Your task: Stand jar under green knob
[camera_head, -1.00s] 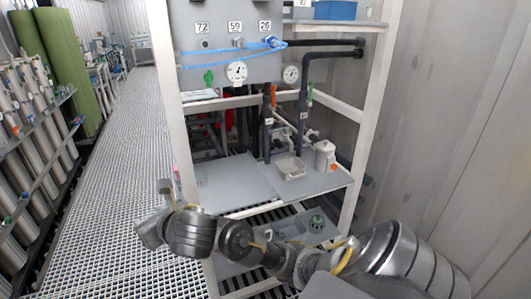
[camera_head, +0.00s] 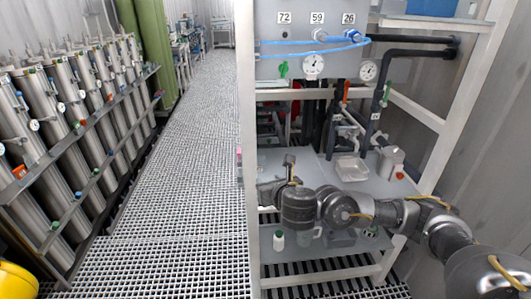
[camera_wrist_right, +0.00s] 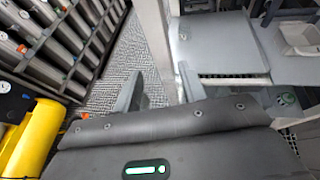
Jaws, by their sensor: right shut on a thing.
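My right gripper (camera_head: 264,194) is at the left end of its arm, by the rack's front post. Its two dark fingers (camera_wrist_right: 160,95) show in the wrist view. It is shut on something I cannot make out. One green knob (camera_head: 283,69) is left of the left gauge, under label 72. Another green knob (camera_head: 388,90) is on the dark pipe at the right. My left gripper is out of view.
The grey middle shelf (camera_head: 405,186) bears a shallow white tray (camera_head: 350,169) and a pale lidded vessel (camera_head: 391,160). A white front post (camera_head: 248,110) edges the rack. Steel cylinders (camera_head: 70,110) stand left. The grating floor (camera_head: 190,180) between is clear.

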